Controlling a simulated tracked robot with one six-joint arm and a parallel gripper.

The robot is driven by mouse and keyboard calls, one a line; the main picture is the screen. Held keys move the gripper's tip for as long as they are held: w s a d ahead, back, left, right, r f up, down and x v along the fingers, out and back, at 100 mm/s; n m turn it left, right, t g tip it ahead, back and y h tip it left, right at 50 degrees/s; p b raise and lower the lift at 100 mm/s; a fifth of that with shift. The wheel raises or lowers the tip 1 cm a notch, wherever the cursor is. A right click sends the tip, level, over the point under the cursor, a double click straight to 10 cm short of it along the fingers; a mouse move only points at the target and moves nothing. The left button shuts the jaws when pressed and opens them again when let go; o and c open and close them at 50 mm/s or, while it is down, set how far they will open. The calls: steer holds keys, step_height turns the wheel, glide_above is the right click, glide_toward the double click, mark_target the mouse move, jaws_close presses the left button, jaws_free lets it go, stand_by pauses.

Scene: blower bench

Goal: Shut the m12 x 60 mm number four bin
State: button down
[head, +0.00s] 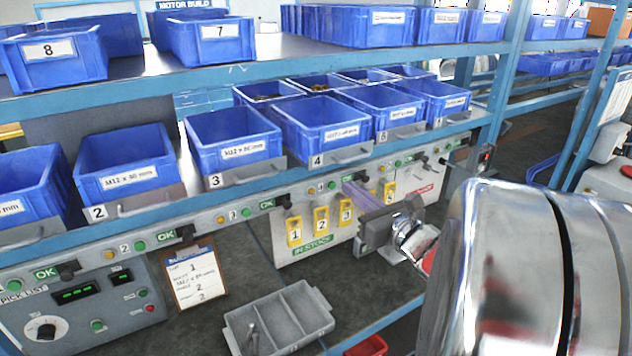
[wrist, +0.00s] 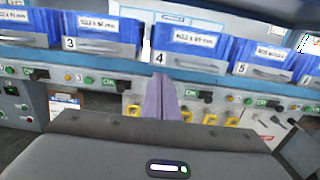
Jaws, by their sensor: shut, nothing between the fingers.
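The number four bin (head: 318,124) is a blue tub on a grey drawer front (head: 345,155) with a handle and a "4" tag. It sits on the middle shelf and stands out a little further than bins three and five. It also shows in the wrist view (wrist: 195,45), upper centre. My gripper (head: 347,184) is below and in front of that drawer front, its purple fingers shut and empty. In the wrist view the fingertips (wrist: 161,78) point up towards the drawer's lower edge, left of its handle. They look apart from it; the exact gap is unclear.
Bin three (head: 232,137) and bin five (head: 383,107) flank it closely. Numbered yellow tags (head: 321,218) hang behind my gripper. A grey divided tray (head: 278,320) and a clipboard (head: 197,278) are lower down.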

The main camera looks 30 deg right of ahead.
mark_target(318, 163)
steer(key=w, duration=1.2)
steer(key=shift+d, duration=0.1)
